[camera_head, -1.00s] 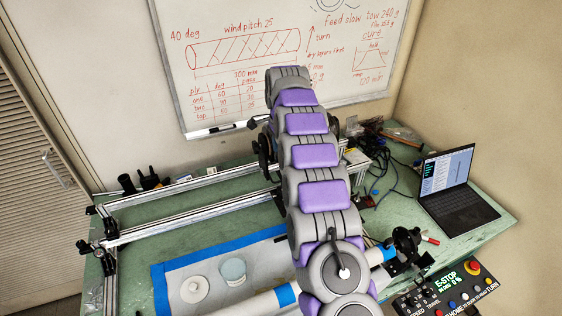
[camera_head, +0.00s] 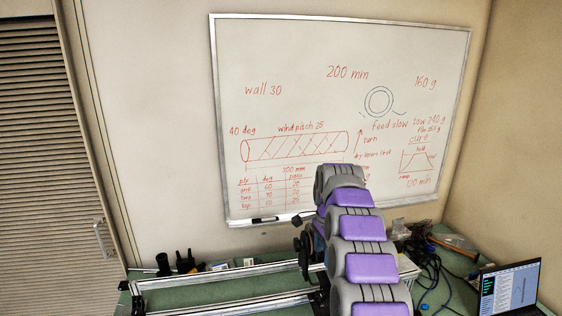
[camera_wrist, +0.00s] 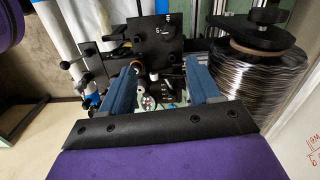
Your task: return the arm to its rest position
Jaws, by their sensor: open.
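My arm, in grey and purple links, rises from the bottom right of the head view and stands in front of the whiteboard's lower edge. My gripper is not seen in the head view. In the wrist view my gripper (camera_wrist: 160,68) has its two blue fingers spread apart, with nothing held between them. Behind the fingers is a black block-shaped fixture (camera_wrist: 155,38). A large spool of dark glossy tow (camera_wrist: 262,72) stands to the right of the fingers.
The green bench (camera_head: 190,297) carries metal rails (camera_head: 235,272) and a laptop (camera_head: 508,288) at the right. The whiteboard (camera_head: 290,60) hangs behind. Cables (camera_head: 432,268) lie right of my arm. White tubes (camera_wrist: 62,35) show at left in the wrist view.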

